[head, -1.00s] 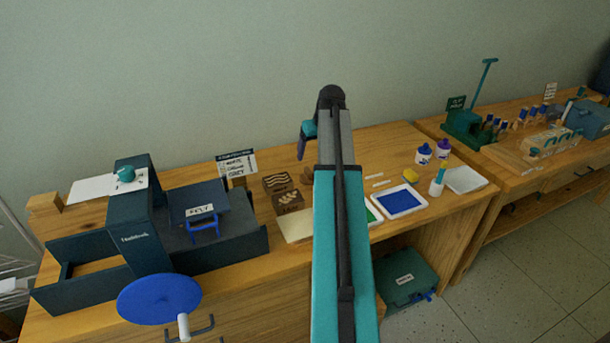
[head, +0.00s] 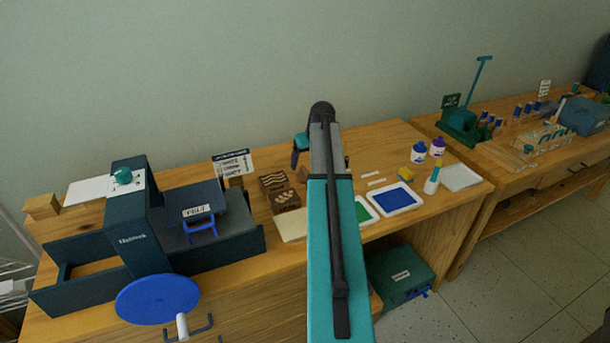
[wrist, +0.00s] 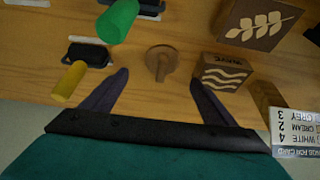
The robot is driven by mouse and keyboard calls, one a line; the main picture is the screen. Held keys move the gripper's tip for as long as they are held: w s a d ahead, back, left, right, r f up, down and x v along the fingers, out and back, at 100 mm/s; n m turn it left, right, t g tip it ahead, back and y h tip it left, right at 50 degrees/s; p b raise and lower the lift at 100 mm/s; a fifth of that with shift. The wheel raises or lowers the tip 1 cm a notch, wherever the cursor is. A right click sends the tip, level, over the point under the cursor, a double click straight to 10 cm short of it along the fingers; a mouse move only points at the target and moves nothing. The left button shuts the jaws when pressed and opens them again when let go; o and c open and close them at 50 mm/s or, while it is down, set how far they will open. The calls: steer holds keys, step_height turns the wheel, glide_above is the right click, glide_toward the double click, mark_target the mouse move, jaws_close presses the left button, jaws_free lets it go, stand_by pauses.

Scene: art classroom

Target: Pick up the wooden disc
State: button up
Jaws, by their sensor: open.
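The wooden disc (wrist: 160,62) lies on the wooden bench in the wrist view, a small round brown piece with a raised grip across it. My gripper (wrist: 158,80) is open and empty, its two dark fingers on either side of the near part of the disc in the picture. I cannot tell how high the fingers are above the bench. In the head view my arm covers most of my gripper and I cannot make out the disc for certain.
A wave-carved block (wrist: 222,76) stands close to the right finger, with a leaf-carved block (wrist: 258,24) behind it. A green handle (wrist: 118,20) and a yellow handle (wrist: 68,82) are left of the disc. A blue press wheel (head: 158,298) stands at front left.

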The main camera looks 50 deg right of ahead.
mark_target(305, 170)
steer(key=shift+x, duration=1.05)
steer(key=shift+f, duration=0.15)
steer(key=shift+p+x, duration=1.05)
steer(key=shift+x, duration=1.4)
steer(key=shift+a, duration=0.2)
steer(key=c, duration=1.2)
steer(key=shift+o, duration=0.2)
steer(key=shift+r+b, duration=1.15)
steer(key=shift+r, duration=3.85)
